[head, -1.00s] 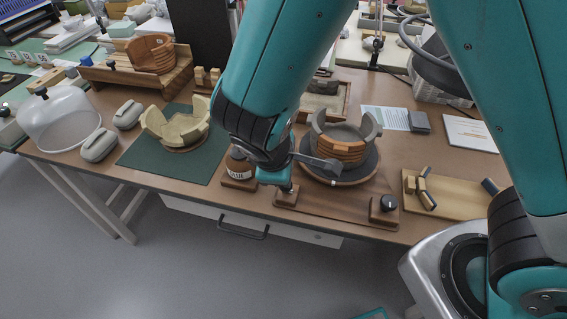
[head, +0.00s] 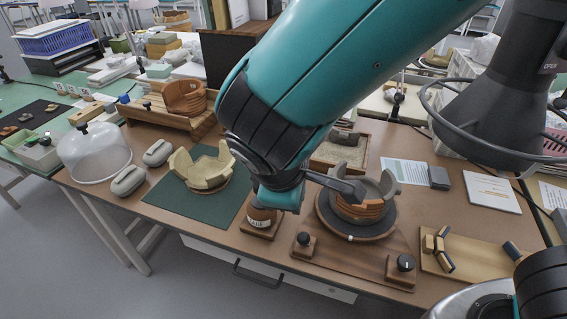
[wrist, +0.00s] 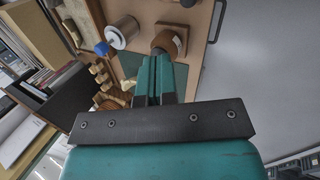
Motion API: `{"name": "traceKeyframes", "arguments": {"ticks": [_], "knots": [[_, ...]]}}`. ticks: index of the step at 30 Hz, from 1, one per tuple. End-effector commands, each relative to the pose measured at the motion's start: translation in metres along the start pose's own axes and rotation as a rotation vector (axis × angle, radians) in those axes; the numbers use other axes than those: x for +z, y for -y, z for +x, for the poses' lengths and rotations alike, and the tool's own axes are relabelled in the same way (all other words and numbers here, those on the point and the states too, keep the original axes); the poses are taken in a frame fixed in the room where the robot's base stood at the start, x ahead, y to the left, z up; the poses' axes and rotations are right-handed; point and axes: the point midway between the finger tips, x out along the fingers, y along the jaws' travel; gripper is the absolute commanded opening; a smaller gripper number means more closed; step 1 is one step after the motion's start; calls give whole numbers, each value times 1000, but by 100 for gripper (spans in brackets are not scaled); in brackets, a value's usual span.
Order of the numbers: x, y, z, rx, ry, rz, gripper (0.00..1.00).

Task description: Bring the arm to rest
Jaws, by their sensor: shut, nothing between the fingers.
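My arm reaches over the workbench from the upper right in the head view. My gripper (wrist: 155,66) shows in the wrist view with its teal fingers together and nothing between them. In the head view, the arm's end hangs in front of the labelled brown jar (head: 261,216) and hides its upper part. The jar's round top also shows just beyond the fingertips in the wrist view (wrist: 166,43). A partly rebuilt orange and grey pot (head: 362,208) stands on the dark turntable (head: 335,228), right of the gripper.
A cream sherd bowl (head: 205,172) sits on the green mat (head: 195,204). Knobbed wooden blocks (head: 303,249) (head: 402,271) stand along the front edge. A tray with small sherds (head: 462,258) lies right. A clear dome (head: 93,155) is far left. Floor space in front is clear.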

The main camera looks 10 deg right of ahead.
Motion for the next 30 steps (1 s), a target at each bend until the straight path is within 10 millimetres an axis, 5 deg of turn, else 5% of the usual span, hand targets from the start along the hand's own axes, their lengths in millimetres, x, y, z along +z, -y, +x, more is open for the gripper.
{"name": "traceKeyframes", "arguments": {"ticks": [8, 19, 30], "knots": [[21, -6, -13, -124, -33, 116, 0], [105, 21, -103, -612, -235, 512, 0], [116, 35, -122, -684, -272, 547, 0]]}}
